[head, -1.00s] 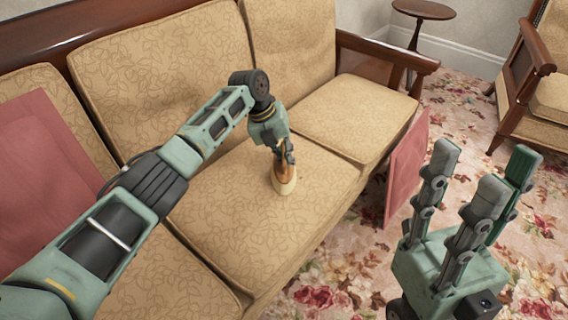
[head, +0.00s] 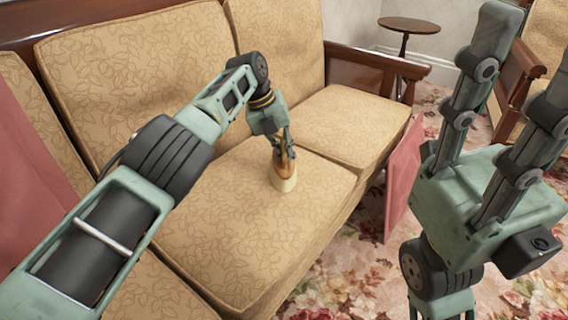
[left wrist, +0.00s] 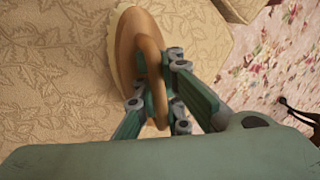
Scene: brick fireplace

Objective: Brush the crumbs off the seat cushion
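A brush with a brown wooden body and pale bristles (head: 284,183) stands on the middle seat cushion (head: 220,225) of a tan patterned sofa, near that cushion's right side. My left gripper (head: 284,158) is shut on the brush from above. In the left wrist view the brush (left wrist: 126,45) shows between the fingers, its looped handle in their grasp, with the cushion fabric (left wrist: 55,70) under it. I cannot make out any crumbs on the cushion. My right gripper (head: 525,70) is empty and open, fingers pointing up, in front of the sofa at the right.
The right seat cushion (head: 345,122) is bare. A pink panel-like cloth (head: 404,180) hangs at the sofa's front, and another pink cloth (head: 30,190) lies at the left. A small round table (head: 409,25) and a wooden armchair (head: 510,85) stand behind, on floral carpet (head: 345,265).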

